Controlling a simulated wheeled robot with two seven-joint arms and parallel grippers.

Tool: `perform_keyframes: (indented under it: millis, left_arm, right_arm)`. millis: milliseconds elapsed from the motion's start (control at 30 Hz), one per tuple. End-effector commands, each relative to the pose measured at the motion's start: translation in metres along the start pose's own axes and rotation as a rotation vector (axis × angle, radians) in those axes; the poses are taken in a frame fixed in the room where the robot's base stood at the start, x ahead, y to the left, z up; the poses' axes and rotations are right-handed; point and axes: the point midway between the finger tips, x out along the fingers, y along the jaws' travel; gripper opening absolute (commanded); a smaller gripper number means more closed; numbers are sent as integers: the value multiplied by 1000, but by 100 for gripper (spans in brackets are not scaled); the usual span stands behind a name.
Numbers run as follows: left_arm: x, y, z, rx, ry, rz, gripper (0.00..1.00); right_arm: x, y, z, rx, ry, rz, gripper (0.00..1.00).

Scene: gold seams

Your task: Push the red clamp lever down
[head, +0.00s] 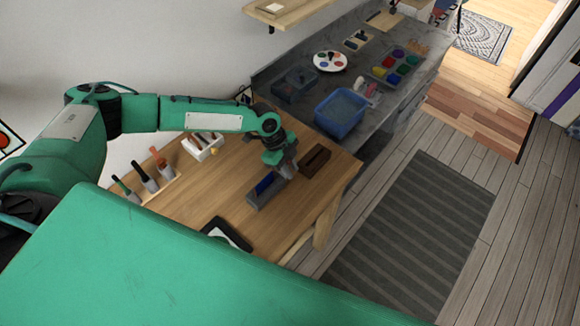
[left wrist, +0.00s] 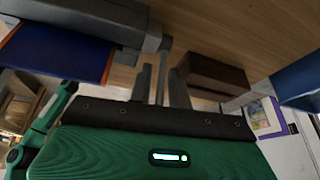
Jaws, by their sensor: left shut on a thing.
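My left gripper (head: 289,172) reaches down over the wooden table, between a grey holder (head: 254,204) with a blue inside and a dark brown block (head: 314,161). In the left wrist view its two grey fingers (left wrist: 162,88) close around a thin grey bar (left wrist: 164,60) that runs up beside the grey holder (left wrist: 100,18). A blue panel (left wrist: 60,50) shows at the holder's side. I cannot make out a red lever in either view; whether the grey bar belongs to a clamp is unclear. My right gripper is not in view.
Several brushes in a wooden rack (head: 152,192) and a white box (head: 205,148) stand along the wall side. A black-framed item (head: 226,236) lies at the front. A blue tub (head: 341,112) and paint pots (head: 397,67) occupy the grey counter beyond.

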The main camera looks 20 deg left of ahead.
Motion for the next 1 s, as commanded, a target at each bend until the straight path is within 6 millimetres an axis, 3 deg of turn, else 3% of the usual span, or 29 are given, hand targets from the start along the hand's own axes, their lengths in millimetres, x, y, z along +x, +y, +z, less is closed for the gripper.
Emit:
perform_keyframes:
  millis: [267,700,1000]
  left_arm:
    - [1,2,-4,9,-67,-6,0]
    - [12,5,-12,40,-353,-55,0]
    - [22,6,-13,57,-528,-84,0]
  right_arm:
    - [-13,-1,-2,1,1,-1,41]
    - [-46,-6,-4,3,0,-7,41]
    - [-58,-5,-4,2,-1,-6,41]
